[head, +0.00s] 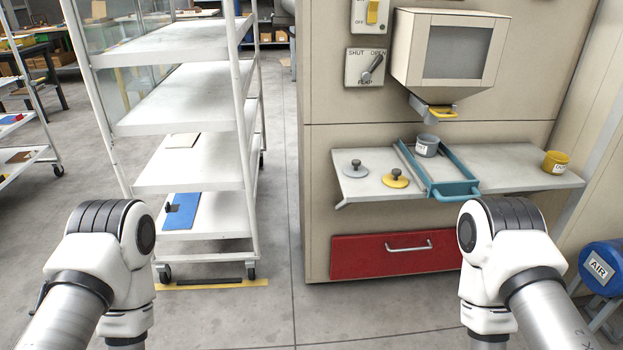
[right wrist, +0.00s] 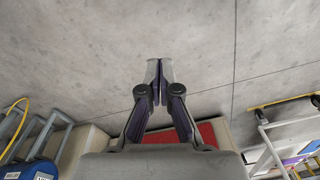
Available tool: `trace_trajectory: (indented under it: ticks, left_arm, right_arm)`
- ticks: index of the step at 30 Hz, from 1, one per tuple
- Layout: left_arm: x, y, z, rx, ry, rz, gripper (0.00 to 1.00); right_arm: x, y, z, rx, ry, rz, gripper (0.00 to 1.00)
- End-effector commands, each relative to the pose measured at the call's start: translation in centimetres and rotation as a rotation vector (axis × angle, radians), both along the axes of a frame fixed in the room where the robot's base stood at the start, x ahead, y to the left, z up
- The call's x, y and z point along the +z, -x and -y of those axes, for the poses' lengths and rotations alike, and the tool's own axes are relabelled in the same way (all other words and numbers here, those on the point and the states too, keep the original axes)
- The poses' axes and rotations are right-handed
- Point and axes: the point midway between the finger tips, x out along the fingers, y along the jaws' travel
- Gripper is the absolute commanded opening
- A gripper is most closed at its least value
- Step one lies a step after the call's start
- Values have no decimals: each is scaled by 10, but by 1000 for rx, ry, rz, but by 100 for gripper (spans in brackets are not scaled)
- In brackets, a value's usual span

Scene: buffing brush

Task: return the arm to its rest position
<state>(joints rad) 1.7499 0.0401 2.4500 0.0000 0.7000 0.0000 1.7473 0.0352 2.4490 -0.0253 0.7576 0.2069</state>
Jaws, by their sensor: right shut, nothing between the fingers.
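In the head view, my two arms come in from the lower left and lower right, bent at their white joints, with both grippers out of sight below the frame. In the right wrist view, my right gripper (right wrist: 159,72) is shut and empty, its fingertips together. Bare grey floor (right wrist: 200,40) lies behind the fingertips, and they touch nothing. My left gripper is not shown in either view.
A white shelf rack (head: 190,180) stands at left. At right, a beige cabinet (head: 320,110) has a shelf (head: 510,170) with a blue tray (head: 455,189) and cups, above a red drawer (head: 370,262). A blue air tank (head: 603,266) stands far right. Floor between is clear.

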Motion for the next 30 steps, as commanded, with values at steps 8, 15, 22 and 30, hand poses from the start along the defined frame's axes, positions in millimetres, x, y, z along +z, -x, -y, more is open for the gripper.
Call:
trace_trajectory:
  ticks: [8, 15, 22, 30]
  left_arm:
    - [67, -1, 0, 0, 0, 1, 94]
    - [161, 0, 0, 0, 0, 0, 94]
    - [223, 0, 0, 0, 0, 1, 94]
    - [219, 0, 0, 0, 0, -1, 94]
  right_arm:
    - [67, 13, 4, 186, 21, -58, 0]
    - [161, 12, 4, 184, 20, -55, 0]
    - [223, 12, 3, 184, 20, -55, 0]
    - [219, 11, 3, 183, 20, -54, 0]
